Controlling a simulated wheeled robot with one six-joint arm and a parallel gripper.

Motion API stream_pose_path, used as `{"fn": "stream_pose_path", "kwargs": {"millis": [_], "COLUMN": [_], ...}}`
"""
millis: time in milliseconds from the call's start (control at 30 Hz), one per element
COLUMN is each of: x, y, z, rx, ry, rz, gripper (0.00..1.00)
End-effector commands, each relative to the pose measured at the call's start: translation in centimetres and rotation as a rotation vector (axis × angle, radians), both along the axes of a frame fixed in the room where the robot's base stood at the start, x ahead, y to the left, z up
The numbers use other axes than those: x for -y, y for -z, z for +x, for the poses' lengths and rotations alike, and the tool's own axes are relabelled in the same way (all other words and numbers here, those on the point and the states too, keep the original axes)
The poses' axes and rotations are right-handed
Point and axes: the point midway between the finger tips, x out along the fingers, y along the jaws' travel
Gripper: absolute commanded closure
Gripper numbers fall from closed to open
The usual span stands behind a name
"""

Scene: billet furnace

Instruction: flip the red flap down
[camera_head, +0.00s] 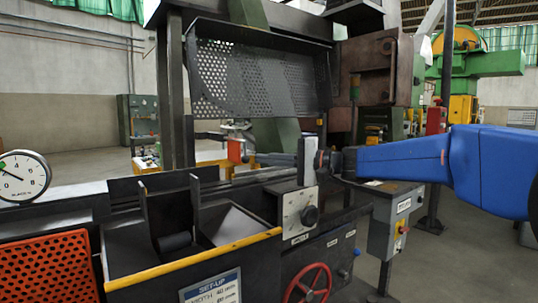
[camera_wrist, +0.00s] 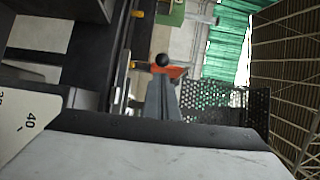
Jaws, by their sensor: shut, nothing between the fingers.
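The red flap (camera_head: 236,151) is a small orange-red plate standing upright near the middle of the head view, above the dark rail of the machine. Part of it shows in the wrist view as an orange-red piece (camera_wrist: 177,72) beyond the fingertips. My gripper (camera_head: 258,159) reaches in from the right, roughly level, with its tip just right of the flap's lower part. I cannot tell whether they touch. In the wrist view my gripper (camera_wrist: 160,82) is shut and empty, its tip pointing at a black ball (camera_wrist: 162,60) by the flap.
A dark perforated guard (camera_head: 255,80) hangs above my gripper. A dial gauge (camera_head: 24,177) and a red perforated panel (camera_head: 47,268) are at left. A red handwheel (camera_head: 308,284) is low.

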Motion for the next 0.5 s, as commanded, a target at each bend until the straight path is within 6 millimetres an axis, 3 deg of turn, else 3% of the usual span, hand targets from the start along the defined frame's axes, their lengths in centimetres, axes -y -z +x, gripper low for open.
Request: {"fn": "stream_pose_path", "kwargs": {"millis": [167,500], "x": [-0.53,-1.09], "y": [0.64,1.04], "z": [-0.40,-0.79], "rx": [-0.072,-0.069], "ry": [-0.001,-0.001], "rz": [0.095,0.096], "gripper": [1.00,1.00]}}
